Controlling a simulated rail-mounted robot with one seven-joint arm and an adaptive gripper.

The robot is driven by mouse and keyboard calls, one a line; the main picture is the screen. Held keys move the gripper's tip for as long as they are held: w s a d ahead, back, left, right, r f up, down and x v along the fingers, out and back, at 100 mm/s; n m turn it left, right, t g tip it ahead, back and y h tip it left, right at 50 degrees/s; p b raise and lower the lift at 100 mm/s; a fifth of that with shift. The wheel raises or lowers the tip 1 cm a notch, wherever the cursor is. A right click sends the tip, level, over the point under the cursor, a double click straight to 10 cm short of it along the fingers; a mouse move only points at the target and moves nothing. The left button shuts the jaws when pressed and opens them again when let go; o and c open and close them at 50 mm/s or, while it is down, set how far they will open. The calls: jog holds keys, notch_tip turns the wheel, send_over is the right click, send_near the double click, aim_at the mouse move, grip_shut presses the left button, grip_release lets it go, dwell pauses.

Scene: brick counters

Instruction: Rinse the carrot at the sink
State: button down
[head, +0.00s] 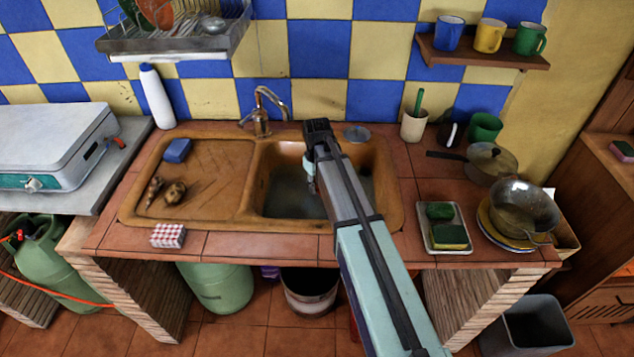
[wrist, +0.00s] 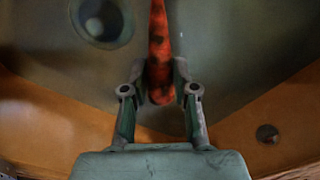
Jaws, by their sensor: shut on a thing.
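The carrot (wrist: 159,50) is orange-red with dark patches and shows in the wrist view. My gripper (wrist: 160,80) is shut on it near its lower end, one finger on each side. The carrot points up the picture, over the sink basin. The sink (head: 255,200) is orange-brown with a greyish basin floor; its drain (wrist: 101,20) is at the upper left of the wrist view. The tap (head: 262,112) stands behind the basin. In the head view my gripper (head: 311,178) is over the basin, largely hidden by my arm, and the carrot cannot be made out. I cannot tell whether water runs.
Two brown, dirty-looking lumps (head: 174,193) and a blue sponge (head: 177,150) lie on the drainboard left of the basin. A tray (head: 462,215) with sponges and pans (head: 524,208) stand to the right. A dish rack (head: 180,45) hangs above left.

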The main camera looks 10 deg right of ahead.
jog(key=shift+f+b, duration=2)
jog(key=shift+f, duration=1.5)
notch_tip(320, 180, up, 19)
jog(key=p, duration=1.2)
jog(key=shift+r, duration=0.15)
dwell(2.0)
